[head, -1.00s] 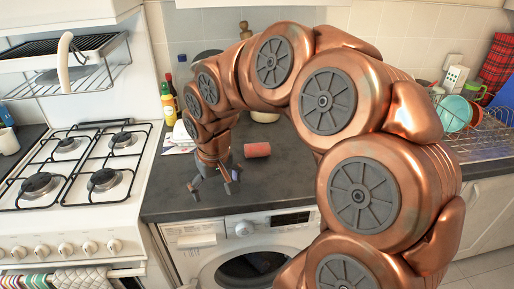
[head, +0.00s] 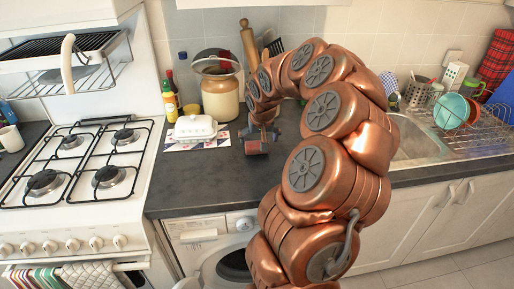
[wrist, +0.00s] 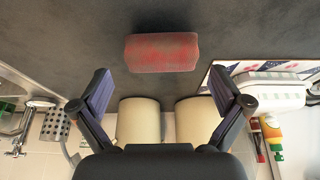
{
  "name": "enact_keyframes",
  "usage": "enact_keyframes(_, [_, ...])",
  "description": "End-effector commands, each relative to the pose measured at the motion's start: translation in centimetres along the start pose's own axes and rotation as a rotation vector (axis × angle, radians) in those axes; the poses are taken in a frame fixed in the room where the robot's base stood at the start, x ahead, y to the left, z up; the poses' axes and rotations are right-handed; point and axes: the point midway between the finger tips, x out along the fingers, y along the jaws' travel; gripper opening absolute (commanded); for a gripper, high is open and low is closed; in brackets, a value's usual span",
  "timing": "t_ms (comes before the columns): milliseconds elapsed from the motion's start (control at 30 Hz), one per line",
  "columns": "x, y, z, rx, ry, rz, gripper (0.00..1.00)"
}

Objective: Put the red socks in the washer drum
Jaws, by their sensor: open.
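The red socks (head: 257,148), a rolled reddish bundle, lie on the dark countertop; they also show in the wrist view (wrist: 162,52). My gripper (head: 262,132) is at the socks in the head view and partly covers them. In the wrist view my gripper (wrist: 160,103) is open, with its two fingers spread wide and nothing between them. The socks lie beyond the fingertips, centred between them. The washer (head: 205,251) stands under the counter, and its dark round drum opening (head: 235,265) is partly hidden by my arm.
A butter dish (head: 194,127) on a patterned mat and a large jar (head: 221,98) stand behind the counter's front edge. Bottles stand at the back. A gas hob (head: 85,165) is left; a sink and dish rack (head: 485,135) are right. The front counter is clear.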

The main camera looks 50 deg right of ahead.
Motion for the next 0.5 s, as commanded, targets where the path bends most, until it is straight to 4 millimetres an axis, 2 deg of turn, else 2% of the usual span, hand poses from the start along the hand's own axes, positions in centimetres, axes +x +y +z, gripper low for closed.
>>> enact_keyframes(500, [4.4, -0.1, -0.5, 0.000, -0.002, 0.000, 1.00])
